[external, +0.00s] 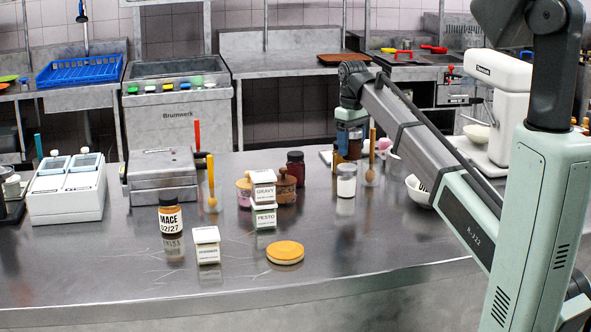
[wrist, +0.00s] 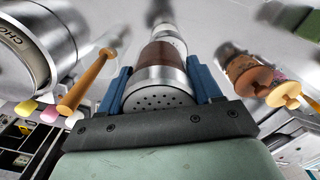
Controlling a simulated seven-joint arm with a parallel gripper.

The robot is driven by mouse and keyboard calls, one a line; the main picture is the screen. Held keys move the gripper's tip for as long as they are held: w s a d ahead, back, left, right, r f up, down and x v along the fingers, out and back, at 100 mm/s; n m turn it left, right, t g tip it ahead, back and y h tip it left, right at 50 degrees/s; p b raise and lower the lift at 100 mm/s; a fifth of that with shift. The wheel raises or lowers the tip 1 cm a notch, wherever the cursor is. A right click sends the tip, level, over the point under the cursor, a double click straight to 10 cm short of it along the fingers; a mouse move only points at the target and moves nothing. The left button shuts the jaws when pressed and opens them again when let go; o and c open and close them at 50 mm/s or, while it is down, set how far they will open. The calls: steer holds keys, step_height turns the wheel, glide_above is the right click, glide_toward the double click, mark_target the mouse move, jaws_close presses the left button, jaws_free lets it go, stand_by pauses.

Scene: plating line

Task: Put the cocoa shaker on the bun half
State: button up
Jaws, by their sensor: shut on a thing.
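The cocoa shaker (wrist: 160,76), brown with a perforated metal cap, sits between the two blue fingers of my gripper (wrist: 158,88) in the wrist view. My gripper is shut on it. In the external view my gripper (external: 351,128) points down at the back of the counter, right of centre, and largely hides the shaker; I cannot tell whether the shaker touches the counter. The bun half (external: 285,251), a flat round golden disc, lies at the counter's front middle, to the left of and nearer than my gripper. Nothing lies on it.
White GRAVY (external: 263,190) and PESTO (external: 264,215) boxes are stacked behind the bun half. A white-lidded jar (external: 346,180) stands near my gripper. The counter right of the bun half is clear.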

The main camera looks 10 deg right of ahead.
steer(key=d+m, duration=0.3)
steer(key=d, duration=0.5)
steer(key=r+n, duration=0.2)
steer(key=n, duration=2.4)
glide_above(285, 247)
steer(key=shift+f, duration=0.25)
steer(key=shift+w+f, duration=0.1)
steer(key=shift+f, duration=4.65)
steer(key=shift+f, duration=0.1)
steer(key=o, duration=1.2)
steer(key=shift+c, duration=0.2)
